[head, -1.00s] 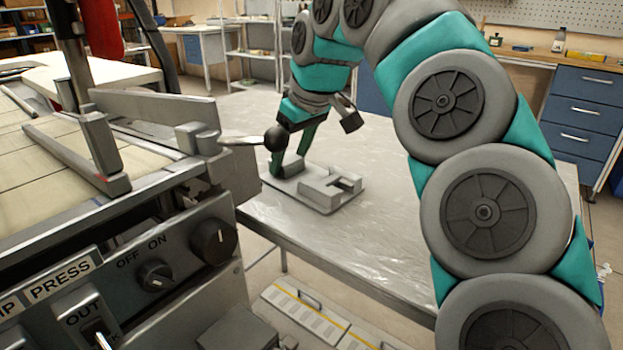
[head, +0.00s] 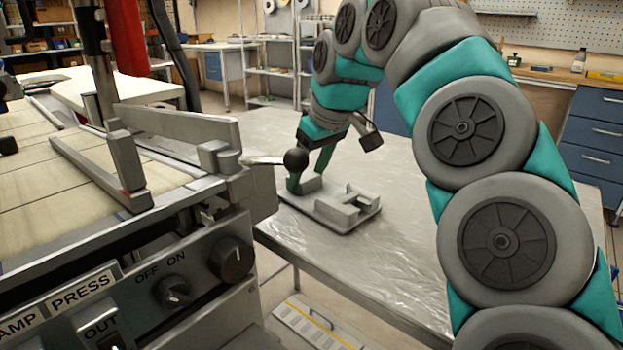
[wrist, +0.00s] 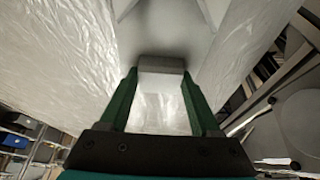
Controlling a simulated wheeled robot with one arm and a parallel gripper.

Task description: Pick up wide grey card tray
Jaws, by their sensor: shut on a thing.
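The wide grey card tray (head: 338,213) is a flat grey plate with raised blocks and ridges, at the near left part of the metal table. My gripper (head: 306,184) reaches down at its left end, with green fingers shut on a raised grey block of it. In the wrist view, the two fingers of my gripper (wrist: 160,74) stand on either side of that block, and the tray (wrist: 165,30) runs on beyond it. I cannot tell whether the tray touches the table or hangs just above it.
The silver table (head: 420,235) is clear to the right of the tray. A grey machine with a control panel (head: 170,275) stands close on the left, and its lever with a black ball knob (head: 296,159) overlaps my gripper in the head view. Blue drawers (head: 597,135) stand at the right.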

